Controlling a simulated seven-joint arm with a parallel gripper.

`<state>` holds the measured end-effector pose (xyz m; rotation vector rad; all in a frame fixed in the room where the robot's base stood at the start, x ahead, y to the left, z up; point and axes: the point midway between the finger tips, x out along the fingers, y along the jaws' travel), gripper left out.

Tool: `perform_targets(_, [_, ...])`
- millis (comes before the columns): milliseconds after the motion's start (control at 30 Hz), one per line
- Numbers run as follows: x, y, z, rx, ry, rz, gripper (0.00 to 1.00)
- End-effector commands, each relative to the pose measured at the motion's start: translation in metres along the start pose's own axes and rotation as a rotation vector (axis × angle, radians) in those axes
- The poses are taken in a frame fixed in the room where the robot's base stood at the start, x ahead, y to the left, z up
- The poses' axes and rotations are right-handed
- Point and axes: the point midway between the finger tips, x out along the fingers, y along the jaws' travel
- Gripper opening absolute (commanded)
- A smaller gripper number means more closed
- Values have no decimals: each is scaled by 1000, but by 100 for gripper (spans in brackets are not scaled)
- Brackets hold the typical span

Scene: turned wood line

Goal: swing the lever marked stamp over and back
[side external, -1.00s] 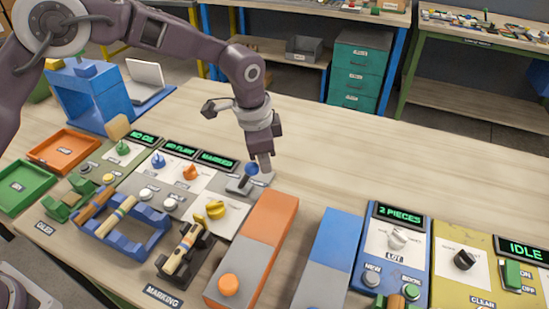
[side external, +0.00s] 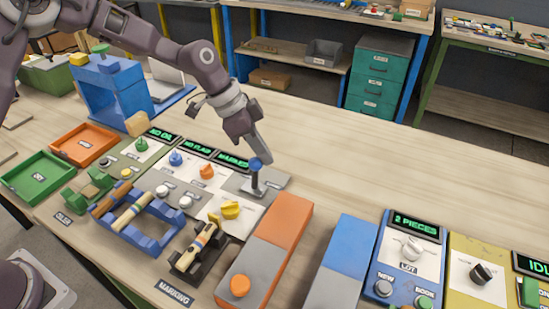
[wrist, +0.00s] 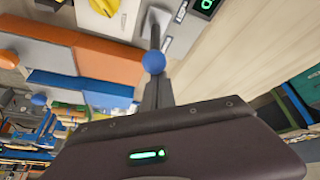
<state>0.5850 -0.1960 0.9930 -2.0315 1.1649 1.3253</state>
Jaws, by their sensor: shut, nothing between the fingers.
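The lever has a blue ball knob (side external: 256,164) on a dark stem and stands roughly upright on a grey plate (side external: 276,183) at the right end of the marking panel. Any lettering on the plate is too small to read. My gripper (side external: 263,154) is shut, with its fingertips at the knob on its far side; I cannot tell whether they touch. In the wrist view the knob (wrist: 153,62) sits just beyond the closed fingertips (wrist: 157,80). A turned wood piece (side external: 196,245) lies in the black cradle in front, labelled MARKING.
A yellow knob (side external: 230,209) and an orange knob (side external: 207,171) sit left of the lever, under a display reading MARKED (side external: 233,160). An orange and grey box (side external: 283,220) stands close on the near right. The bench behind and right of the lever is clear.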

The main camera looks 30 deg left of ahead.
Motion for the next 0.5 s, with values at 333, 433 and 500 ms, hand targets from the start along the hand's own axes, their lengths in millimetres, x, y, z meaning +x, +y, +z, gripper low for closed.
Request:
perform_targets(333, [-15, -20, 27, -57, 242, 151, 0])
perform_targets(433, [-16, -22, 29, -50, 235, 146, 0])
perform_targets(500, [-16, -22, 29, -50, 234, 146, 0])
